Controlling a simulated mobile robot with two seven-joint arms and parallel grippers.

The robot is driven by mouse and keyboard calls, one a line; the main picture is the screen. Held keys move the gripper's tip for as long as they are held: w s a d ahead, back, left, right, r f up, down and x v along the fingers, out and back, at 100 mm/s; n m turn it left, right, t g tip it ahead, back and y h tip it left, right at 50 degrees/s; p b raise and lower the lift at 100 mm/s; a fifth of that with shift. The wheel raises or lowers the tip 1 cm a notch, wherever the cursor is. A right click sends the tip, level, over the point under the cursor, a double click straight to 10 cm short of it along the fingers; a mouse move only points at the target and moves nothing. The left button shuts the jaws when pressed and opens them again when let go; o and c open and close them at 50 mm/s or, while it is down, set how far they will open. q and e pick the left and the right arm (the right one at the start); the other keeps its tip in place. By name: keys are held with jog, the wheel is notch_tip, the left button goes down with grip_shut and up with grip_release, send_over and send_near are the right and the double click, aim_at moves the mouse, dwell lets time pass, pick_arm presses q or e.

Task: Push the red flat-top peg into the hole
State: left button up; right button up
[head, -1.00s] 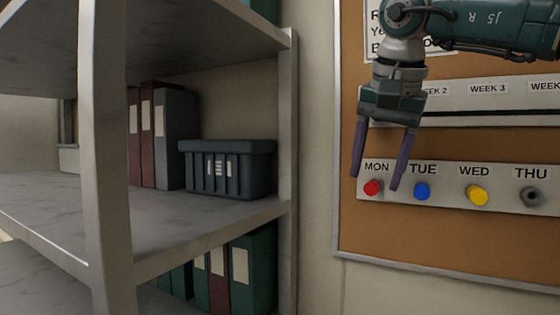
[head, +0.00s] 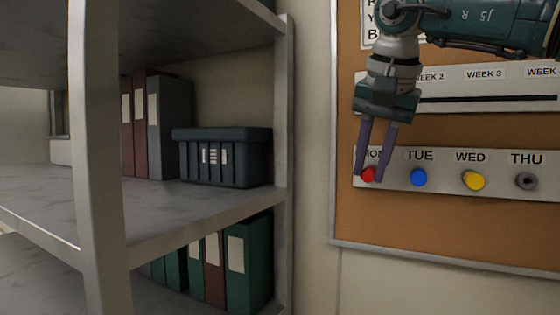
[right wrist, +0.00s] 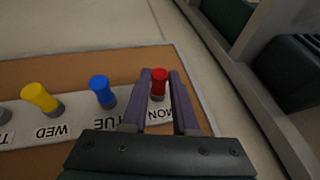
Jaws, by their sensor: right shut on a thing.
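The red flat-top peg (head: 368,175) sits at the MON hole of the white day strip (head: 398,182) on the corkboard. My right gripper (head: 369,177) has its two purple fingers on either side of the peg, shut on it. In the right wrist view the red peg (right wrist: 158,84) stands out from its dark collar between the fingertips (right wrist: 159,78). How deep it sits in the hole I cannot tell exactly. The collar is partly hidden by the fingers. My left gripper is not in view.
A blue peg (head: 419,177) at TUE and a yellow peg (head: 473,180) at WED stand to the right. A metal shelf (head: 284,110) with binders and a dark box (head: 222,157) stands to the left.

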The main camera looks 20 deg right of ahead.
jog(key=shift+s+a, duration=0.2)
jog(key=shift+a, duration=0.05)
grip_shut()
jog(key=shift+s+a+b, duration=0.25)
jog(key=shift+b, duration=0.1)
jog(key=shift+s+a, duration=0.1)
jog(key=shift+a, duration=0.05)
jog(key=shift+s+a+b, duration=0.3)
jog(key=shift+a, duration=0.05)
dwell(0.3)
